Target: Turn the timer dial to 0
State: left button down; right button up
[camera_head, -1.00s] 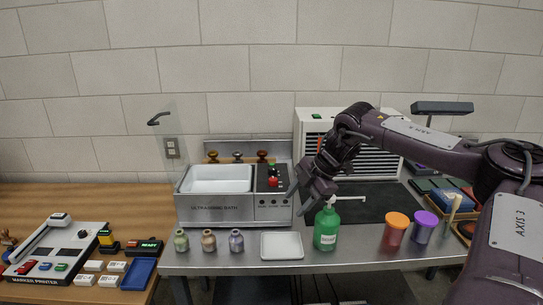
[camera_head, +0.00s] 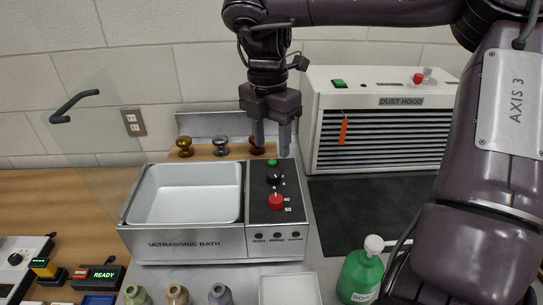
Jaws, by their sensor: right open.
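The ultrasonic bath (camera_head: 190,245) is a steel box with a white basin and a dark control panel (camera_head: 258,214) on its right. The panel carries a black dial (camera_head: 274,179) near the back and a red dial (camera_head: 276,201) in front of it. Small numbers show beside them, with 40 and 50 by the red one. I cannot tell for sure which dial is the timer. My right gripper (camera_head: 271,148) points down with its fingers apart and empty, above and behind the black dial, not touching it. A green spot (camera_head: 271,162) shows just below the fingertips. My left gripper is out of view.
Brass, grey and brown knobs (camera_head: 221,145) stand behind the bath. The dust hood (camera_head: 380,101) is at the right. A green soap bottle (camera_head: 358,275), a white tray (camera_head: 290,290) and several small bottles (camera_head: 178,294) stand in front. A clear panel rises at the left.

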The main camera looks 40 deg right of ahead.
aim_at(274, 173)
jog(key=f, duration=0.7)
jog(key=shift+s+a, duration=0.1)
jog(key=shift+s, duration=0.25)
jog(key=c, duration=1)
